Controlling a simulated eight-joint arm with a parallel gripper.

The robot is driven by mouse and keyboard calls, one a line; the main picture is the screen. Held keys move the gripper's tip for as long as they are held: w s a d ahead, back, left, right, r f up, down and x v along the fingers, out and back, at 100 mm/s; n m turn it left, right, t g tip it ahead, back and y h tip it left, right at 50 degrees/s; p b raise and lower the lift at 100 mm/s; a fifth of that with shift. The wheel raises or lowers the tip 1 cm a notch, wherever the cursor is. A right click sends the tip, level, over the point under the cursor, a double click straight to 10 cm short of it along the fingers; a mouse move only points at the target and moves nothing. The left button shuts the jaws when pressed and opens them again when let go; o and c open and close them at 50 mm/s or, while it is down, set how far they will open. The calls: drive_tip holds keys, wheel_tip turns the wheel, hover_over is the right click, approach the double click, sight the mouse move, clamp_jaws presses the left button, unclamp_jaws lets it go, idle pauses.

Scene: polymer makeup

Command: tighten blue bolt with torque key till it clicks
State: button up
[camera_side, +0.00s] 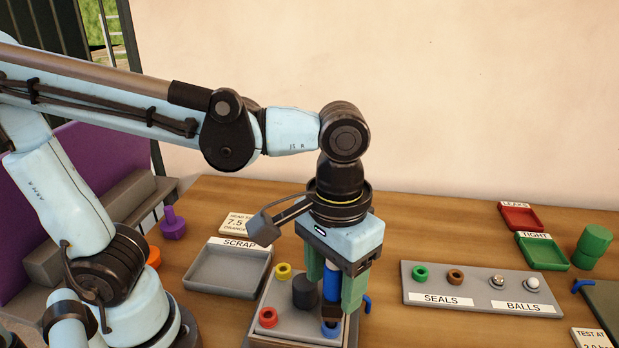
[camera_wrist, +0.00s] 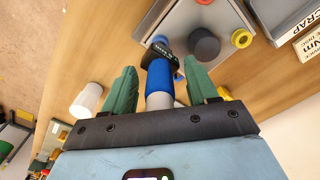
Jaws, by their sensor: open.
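The torque key (camera_side: 331,281) stands about upright on the grey block, with a blue grip and a dark lower part. In the wrist view the key (camera_wrist: 160,77) shows its blue grip, a grey end towards me and a black part with small lettering. The blue bolt (camera_side: 330,328) is under the key's lower end, and a bit of blue (camera_wrist: 160,40) shows beyond the black part in the wrist view. My gripper (camera_side: 333,292) is open, with its green fingers either side of the key. A gap shows at the left finger in the wrist view; contact at the right is unclear.
The grey block (camera_side: 295,325) also carries a red ring (camera_side: 268,317), a yellow ring (camera_side: 283,271) and a dark cylinder (camera_side: 305,292). The scrap tray (camera_side: 228,270) is left. The seals and balls holder (camera_side: 455,284) and red (camera_side: 521,217) and green (camera_side: 542,252) trays are right.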

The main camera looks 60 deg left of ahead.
clamp_jaws()
drive_tip(key=shift+m, duration=0.9)
drive_tip(key=shift+m, duration=1)
drive_tip(key=shift+m, duration=0.9)
